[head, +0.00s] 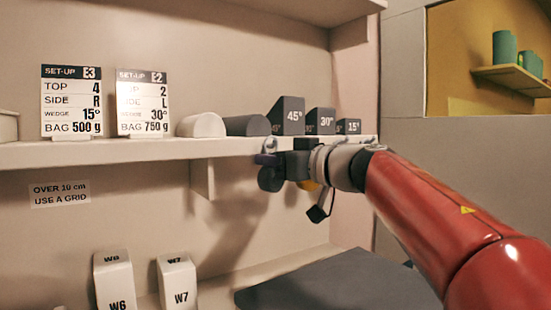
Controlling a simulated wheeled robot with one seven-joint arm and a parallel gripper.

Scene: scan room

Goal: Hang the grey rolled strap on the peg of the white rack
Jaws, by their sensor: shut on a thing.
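My gripper (277,164) is at the end of the red arm, just under the front edge of the shelf. It is shut on a dark grey rounded piece (270,179), which looks like the rolled strap; it is small and partly covered by the fingers. A small light knob (270,145) shows right above the fingers at the shelf edge; I cannot tell whether it is the peg. No white rack can be made out clearly, and I cannot tell whether the strap touches anything.
The shelf (100,154) carries two set-up cards, a white roll (201,125), a dark roll (247,126) and dark wedges marked 45°, 30° and 15°. A shelf bracket (203,180) is left of my gripper.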

